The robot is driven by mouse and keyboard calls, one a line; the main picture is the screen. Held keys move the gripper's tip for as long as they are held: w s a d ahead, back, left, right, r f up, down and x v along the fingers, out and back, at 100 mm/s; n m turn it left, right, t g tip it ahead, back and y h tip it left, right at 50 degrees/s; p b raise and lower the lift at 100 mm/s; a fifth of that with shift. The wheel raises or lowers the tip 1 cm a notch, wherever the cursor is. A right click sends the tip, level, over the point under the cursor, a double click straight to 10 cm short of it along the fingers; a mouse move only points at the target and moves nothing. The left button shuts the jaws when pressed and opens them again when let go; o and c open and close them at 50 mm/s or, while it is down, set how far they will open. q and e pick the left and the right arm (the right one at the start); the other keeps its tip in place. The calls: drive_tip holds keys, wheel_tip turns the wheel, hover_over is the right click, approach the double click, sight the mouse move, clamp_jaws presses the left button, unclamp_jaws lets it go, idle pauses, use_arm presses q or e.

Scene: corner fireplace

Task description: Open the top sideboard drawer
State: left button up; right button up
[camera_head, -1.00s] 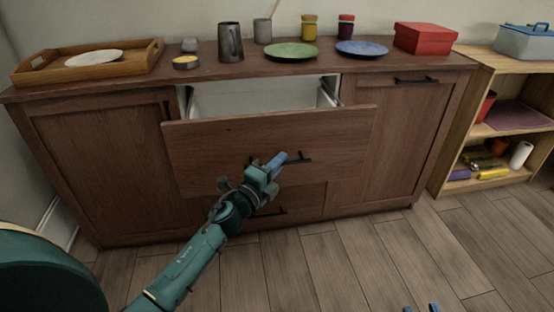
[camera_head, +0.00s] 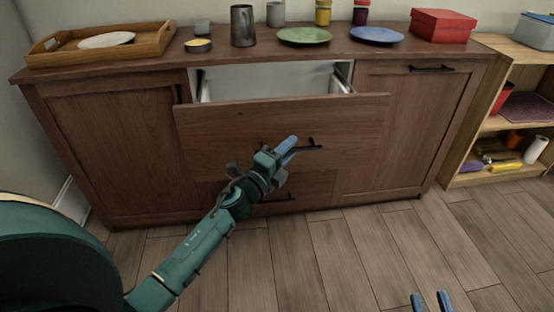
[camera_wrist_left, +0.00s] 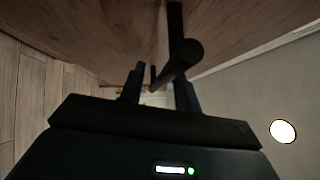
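The top sideboard drawer (camera_head: 225,130) is the wide brown wooden front in the middle of the sideboard. It stands pulled out, its pale interior (camera_head: 270,82) showing above it. Its dark bar handle (camera_head: 312,146) is partly covered by my left gripper (camera_head: 286,150). In the left wrist view, the two fingers of my left gripper (camera_wrist_left: 158,88) stand apart on either side of the handle bar (camera_wrist_left: 180,61), with some gap visible; any contact is unclear. My right gripper (camera_head: 431,302) shows at the bottom edge, fingers apart and empty, away from the sideboard.
The sideboard top (camera_head: 390,55) carries a wooden tray (camera_head: 160,42), a grey mug (camera_head: 243,26), a green plate (camera_head: 304,36), a blue plate (camera_head: 377,35) and a red box (camera_head: 443,25). An open shelf (camera_head: 495,178) stands at right. The floor (camera_head: 340,260) in front is clear.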

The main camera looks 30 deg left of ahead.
use_arm(q)
drive_tip(key=v, duration=1.2)
drive_tip(key=shift+s+p, duration=0.35)
use_arm(e)
drive_tip(key=shift+w+d+m+h, duration=0.1)
drive_tip(key=shift+d+m+h, duration=0.1)
drive_tip(key=shift+m+h, duration=0.15)
use_arm(q)
drive_tip(key=shift+a, duration=0.1)
use_arm(e)
drive_tip(key=shift+r, duration=0.1)
